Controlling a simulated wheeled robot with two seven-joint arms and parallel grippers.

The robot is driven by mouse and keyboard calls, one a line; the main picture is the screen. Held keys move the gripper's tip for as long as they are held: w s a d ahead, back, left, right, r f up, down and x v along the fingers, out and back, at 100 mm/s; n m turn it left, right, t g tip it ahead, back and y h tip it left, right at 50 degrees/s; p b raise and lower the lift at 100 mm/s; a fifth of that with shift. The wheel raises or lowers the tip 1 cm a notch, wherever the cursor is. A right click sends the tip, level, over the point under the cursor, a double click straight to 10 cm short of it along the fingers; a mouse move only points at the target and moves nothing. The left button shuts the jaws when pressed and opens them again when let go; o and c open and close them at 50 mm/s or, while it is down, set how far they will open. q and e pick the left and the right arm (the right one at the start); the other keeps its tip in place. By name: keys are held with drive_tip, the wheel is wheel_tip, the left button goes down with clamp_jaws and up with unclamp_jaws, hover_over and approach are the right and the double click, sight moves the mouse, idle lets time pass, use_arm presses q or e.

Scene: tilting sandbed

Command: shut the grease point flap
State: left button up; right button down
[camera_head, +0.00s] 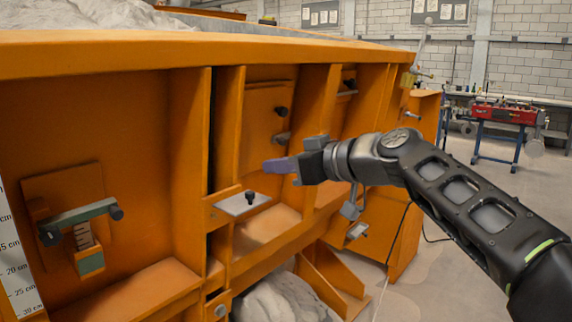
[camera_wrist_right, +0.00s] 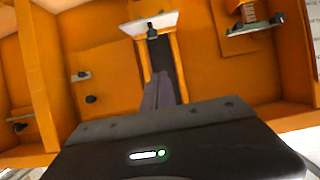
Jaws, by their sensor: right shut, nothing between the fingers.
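A pale metal flap (camera_head: 243,203) with a black knob (camera_head: 250,197) stands out nearly flat from an upright post of the orange frame, so it looks open. I take it to be the grease point flap. In the right wrist view the flap (camera_wrist_right: 135,25) and its knob (camera_wrist_right: 152,31) show beyond my fingertips. My right gripper (camera_head: 277,165) is shut and empty, pointing left, above and to the right of the flap in the head view. Its purple-grey fingers (camera_wrist_right: 158,92) look apart from the knob. My left gripper is in neither view.
A lever with a grey-green bar (camera_head: 80,216) sits on the left panel, beside a centimetre scale (camera_head: 18,260). A panel knob (camera_head: 281,111) is behind my right gripper. Upright ribs divide the orange frame. Rock (camera_head: 280,300) lies below. A red bench (camera_head: 508,111) stands far right.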

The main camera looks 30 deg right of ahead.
sight(242, 198)
drive_tip(key=w+a+f, duration=0.2)
drive_tip(key=w+f, duration=0.3)
drive_tip(key=shift+w+f, duration=0.25)
drive_tip(key=shift+f, duration=0.1)
